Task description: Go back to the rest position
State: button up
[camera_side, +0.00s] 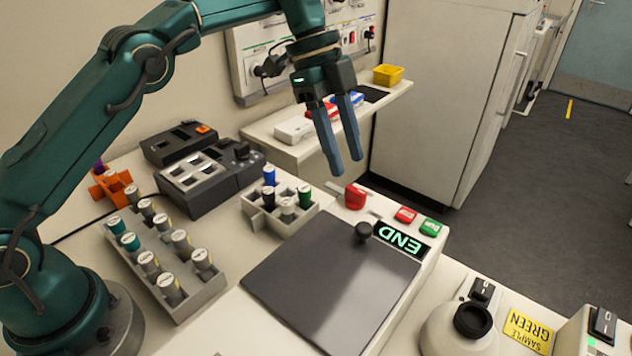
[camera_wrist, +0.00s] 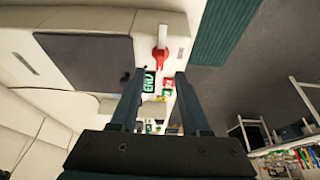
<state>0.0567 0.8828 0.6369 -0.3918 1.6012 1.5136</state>
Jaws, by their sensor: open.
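My gripper (camera_side: 345,170) hangs in the air with its two blue fingers apart and nothing between them. In the side view it is above the back edge of the shaker machine, left of the white cabinet. In the wrist view its open fingers (camera_wrist: 155,80) point toward the machine's panel. The shaker machine has a dark closed lid (camera_side: 330,285) with a black knob (camera_side: 363,233). Its display (camera_side: 400,240) reads END in green. A red switch (camera_side: 355,196), a red button (camera_side: 405,214) and a green button (camera_side: 430,227) sit beside it.
A grey rack (camera_side: 190,300) with several capped vials stands left of the machine. A smaller rack (camera_side: 262,217) holds several vials. A round white device (camera_side: 450,330) and a yellow SAMPLE GREEN label (camera_side: 528,331) are at front right. A shelf (camera_side: 300,150) runs behind my gripper.

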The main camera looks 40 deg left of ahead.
jog(key=shift+r, duration=0.3)
jog(key=s+a+r+n+t+y, duration=0.2)
jog(key=s+a+r+n+t, duration=0.25)
jog(key=s+r, duration=0.65)
jog(key=s+a+f+n+t+y, duration=0.1)
jog(key=s+a+f+n, duration=0.4)
jog(key=s+f+n, duration=0.6)
jog(key=n+y, duration=0.1)
jog(key=n, duration=0.1)
jog(key=shift+a+n, duration=0.3)
jog(key=shift+n, duration=0.05)
